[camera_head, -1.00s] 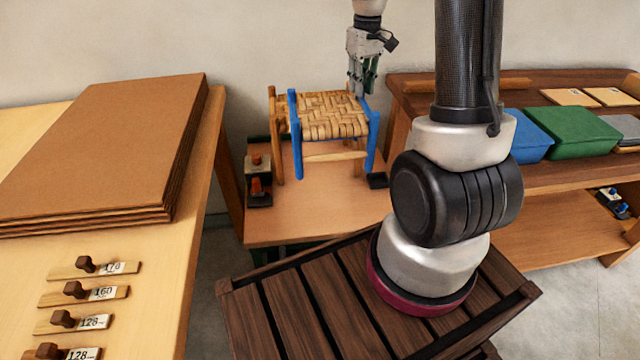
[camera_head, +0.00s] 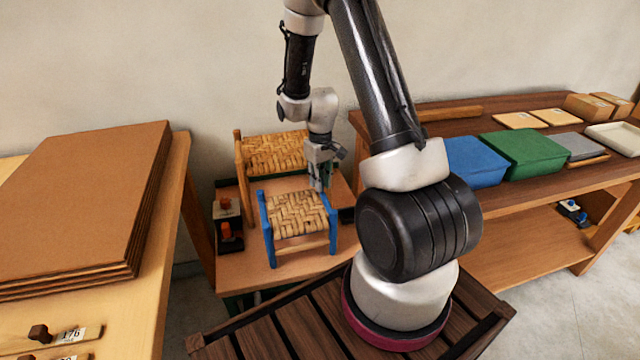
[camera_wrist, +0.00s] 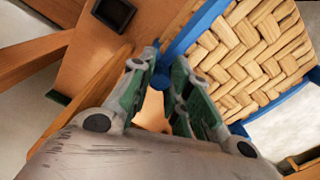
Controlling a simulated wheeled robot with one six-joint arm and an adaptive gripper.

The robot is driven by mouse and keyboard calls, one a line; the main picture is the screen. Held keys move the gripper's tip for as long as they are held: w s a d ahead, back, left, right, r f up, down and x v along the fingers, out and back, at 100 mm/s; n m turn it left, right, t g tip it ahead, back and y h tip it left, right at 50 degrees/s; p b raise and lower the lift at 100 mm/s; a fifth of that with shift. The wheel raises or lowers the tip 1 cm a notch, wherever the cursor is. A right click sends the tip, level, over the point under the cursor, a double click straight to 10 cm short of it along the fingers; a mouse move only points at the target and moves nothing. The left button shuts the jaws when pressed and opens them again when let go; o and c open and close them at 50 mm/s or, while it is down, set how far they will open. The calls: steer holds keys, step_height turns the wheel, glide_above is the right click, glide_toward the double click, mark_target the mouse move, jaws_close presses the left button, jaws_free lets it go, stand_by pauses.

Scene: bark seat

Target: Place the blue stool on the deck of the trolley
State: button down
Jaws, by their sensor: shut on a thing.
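The blue stool (camera_head: 298,212) has blue posts and a woven seat. It is upright over the front of the light wooden deck (camera_head: 262,279), which I take for the trolley's. I cannot tell whether its feet touch the deck. My gripper (camera_head: 322,186) is at its back right post, fingers pointing down. In the wrist view the blue stool (camera_wrist: 245,55) fills the upper right, and my gripper (camera_wrist: 160,85) is shut on a blue post, partly hidden by the green-padded fingers.
A natural wood stool (camera_head: 272,152) with a woven seat stands close behind. A workbench with brown boards (camera_head: 85,205) is at left; a shelf with blue (camera_head: 473,163) and green (camera_head: 522,150) bins is at right.

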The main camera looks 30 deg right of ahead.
steer(key=shift+f, duration=0.8)
steer(key=c, duration=1.3)
jaws_free()
steer(key=shift+c, duration=0.2)
steer(key=shift+r, duration=0.15)
